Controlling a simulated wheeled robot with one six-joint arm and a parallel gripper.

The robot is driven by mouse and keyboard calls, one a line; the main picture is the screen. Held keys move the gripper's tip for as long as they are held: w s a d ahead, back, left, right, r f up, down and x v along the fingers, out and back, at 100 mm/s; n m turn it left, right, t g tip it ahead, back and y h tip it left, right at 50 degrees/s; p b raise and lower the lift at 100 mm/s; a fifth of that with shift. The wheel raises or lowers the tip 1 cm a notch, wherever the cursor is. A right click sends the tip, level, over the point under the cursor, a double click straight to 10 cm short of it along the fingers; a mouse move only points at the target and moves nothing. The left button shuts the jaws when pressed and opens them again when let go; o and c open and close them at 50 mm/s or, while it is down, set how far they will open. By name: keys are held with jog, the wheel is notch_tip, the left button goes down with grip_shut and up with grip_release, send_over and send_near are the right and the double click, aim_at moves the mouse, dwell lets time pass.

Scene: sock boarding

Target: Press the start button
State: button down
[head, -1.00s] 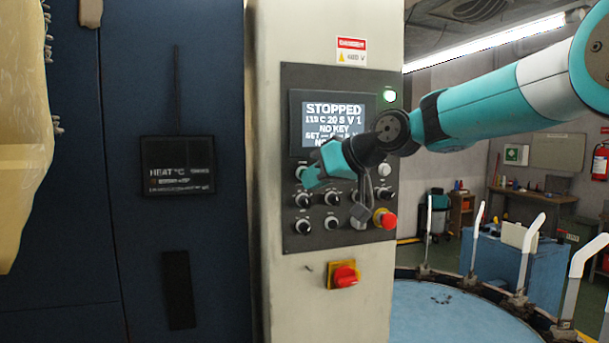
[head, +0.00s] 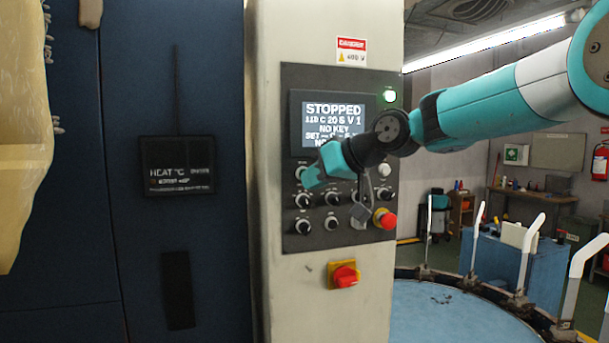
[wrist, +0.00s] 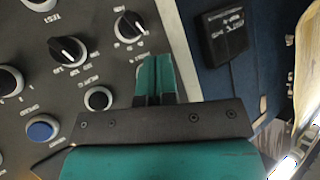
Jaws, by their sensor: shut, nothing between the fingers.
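The dark control panel (head: 318,240) stands on a pale column, with a lit screen (head: 333,121) reading STOPPED and NO KEY. My gripper (head: 308,179) is shut and empty at the panel's upper left row of controls; it also shows in the wrist view (wrist: 154,62). A pale-ringed button (head: 300,171) sits at its tips, partly hidden by the fingers in the wrist view. I cannot read its label or tell contact. The wrist view also shows a black ringed button (wrist: 98,98) and a blue button (wrist: 42,130). Which is start is not readable.
Several black knobs (head: 303,201) lie below the tips. A red mushroom button (head: 386,219) and a hanging padlock-like tag (head: 361,212) are at the lower right. A red switch (head: 344,277) is below the panel. A blue round table (head: 440,315) stands at right.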

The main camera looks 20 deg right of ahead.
jog(key=shift+w, duration=0.35)
jog(key=shift+w, duration=0.45)
dwell(0.5)
jog(key=shift+s, duration=0.1)
jog(key=shift+s+b, duration=0.3)
jog(key=shift+s, duration=0.45)
jog(key=shift+s+b, duration=1.3)
jog(key=shift+s, duration=1.2)
